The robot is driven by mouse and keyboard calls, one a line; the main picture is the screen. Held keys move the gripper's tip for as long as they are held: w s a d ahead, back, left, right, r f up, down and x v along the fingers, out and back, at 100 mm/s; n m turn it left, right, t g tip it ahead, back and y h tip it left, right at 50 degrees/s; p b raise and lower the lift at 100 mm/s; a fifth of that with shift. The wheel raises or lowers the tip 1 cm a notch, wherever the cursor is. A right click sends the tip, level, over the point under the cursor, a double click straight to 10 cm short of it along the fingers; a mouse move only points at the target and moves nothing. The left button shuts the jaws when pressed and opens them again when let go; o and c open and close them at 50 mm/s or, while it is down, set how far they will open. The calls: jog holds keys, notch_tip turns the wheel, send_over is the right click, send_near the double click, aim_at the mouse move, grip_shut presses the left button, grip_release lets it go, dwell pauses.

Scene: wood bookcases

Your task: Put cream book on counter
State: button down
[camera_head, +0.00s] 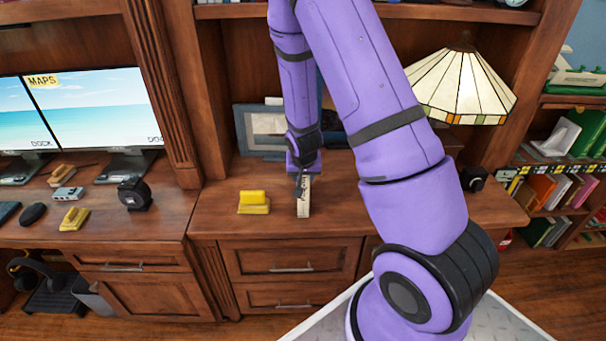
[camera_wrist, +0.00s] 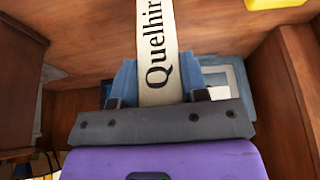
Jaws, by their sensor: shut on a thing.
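The cream book (camera_head: 303,204) is upright, spine toward me, over the wooden counter (camera_head: 350,203) in the head view. Its spine also fills the upper middle of the wrist view (camera_wrist: 158,45), with black lettering. My gripper (camera_head: 302,180) points down and is shut on the cream book; in the wrist view its two blue-grey fingers (camera_wrist: 160,85) sit on either side of the spine. The book's lower end is at or very near the counter top; I cannot tell whether it touches.
A yellow object (camera_head: 254,202) lies on the counter just left of the book. A framed picture (camera_head: 262,130) stands behind, and a lamp (camera_head: 462,85) is at the right. A small black object (camera_head: 473,179) sits on the right counter. Bare counter lies around the book.

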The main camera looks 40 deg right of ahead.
jog(key=c, duration=0.6)
grip_release()
jog(key=shift+c, duration=0.2)
jog(key=s+a+r+n+y, duration=0.1)
jog(key=s+a+r, duration=0.25)
jog(key=r, duration=0.55)
jog(key=s+a+r+n+y, duration=0.15)
jog(key=s+r, duration=0.25)
jog(key=r, duration=0.5)
jog(key=s+a+r+n, duration=0.1)
jog(key=s+a+r, duration=0.3)
jog(key=r, duration=0.5)
jog(key=s+a+r+n, duration=0.1)
jog(key=s+a+r, duration=0.1)
jog(key=s+r, duration=0.3)
jog(key=s+a+r+n+t, duration=0.1)
jog(key=s+r, duration=0.4)
jog(key=s, duration=0.5)
jog(key=shift+a+n, duration=0.6)
jog(key=shift+n, duration=0.05)
